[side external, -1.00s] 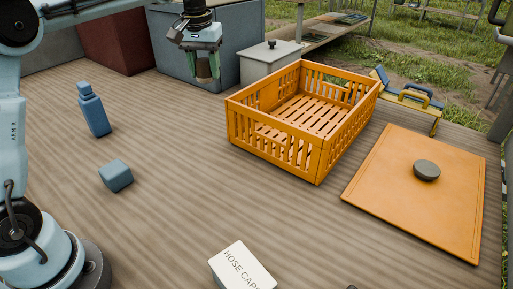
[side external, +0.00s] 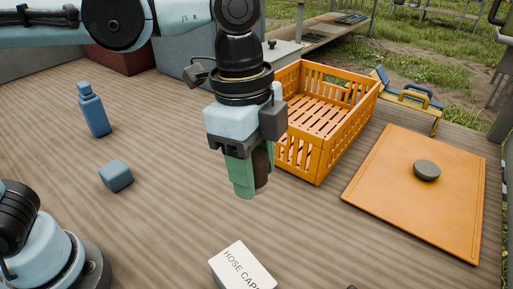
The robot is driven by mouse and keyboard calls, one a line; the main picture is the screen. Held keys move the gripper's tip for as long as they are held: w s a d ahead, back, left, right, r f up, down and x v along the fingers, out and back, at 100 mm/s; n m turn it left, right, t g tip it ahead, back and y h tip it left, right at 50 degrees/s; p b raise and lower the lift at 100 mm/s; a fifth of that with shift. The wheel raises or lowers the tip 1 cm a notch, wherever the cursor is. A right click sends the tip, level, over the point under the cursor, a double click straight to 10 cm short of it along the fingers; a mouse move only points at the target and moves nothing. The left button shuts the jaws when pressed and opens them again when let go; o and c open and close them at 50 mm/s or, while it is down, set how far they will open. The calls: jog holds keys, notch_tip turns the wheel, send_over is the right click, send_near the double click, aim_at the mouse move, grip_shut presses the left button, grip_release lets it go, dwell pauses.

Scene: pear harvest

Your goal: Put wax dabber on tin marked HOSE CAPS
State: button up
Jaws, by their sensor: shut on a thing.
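My gripper (side external: 250,178) has green fingers and is shut on a brown object, which I take to be the wax dabber (side external: 263,166). The fingers hide much of it. The gripper points down and hangs above the table, in front of the orange crate's left part. The white tin marked HOSE CAPS (side external: 240,265) stands at the bottom edge of the view, below the gripper in the picture and apart from it. Its top shows bare, and its lower part is cut off by the frame.
An orange slatted crate (side external: 321,160) stands behind the gripper. An orange board (side external: 410,215) with a dark round puck (side external: 427,170) lies at right. A blue bottle (side external: 95,112) and blue block (side external: 116,176) stand at left.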

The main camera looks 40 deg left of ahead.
jog(key=s+d+f+m, duration=0.1)
jog(key=s+d+m, duration=0.1)
jog(key=s+m, duration=0.3)
jog(key=n, duration=0.1)
send_near(244, 275)
jog(key=shift+w+d+f, duration=0.1)
jog(key=shift+d+f, duration=0.05)
jog(key=shift+f, duration=1.4)
jog(key=shift+w+d+f, duration=0.1)
jog(key=shift+f, duration=1.4)
jog(key=shift+f, duration=0.15)
jog(key=o, duration=1.1)
jog(key=shift+o, duration=0.2)
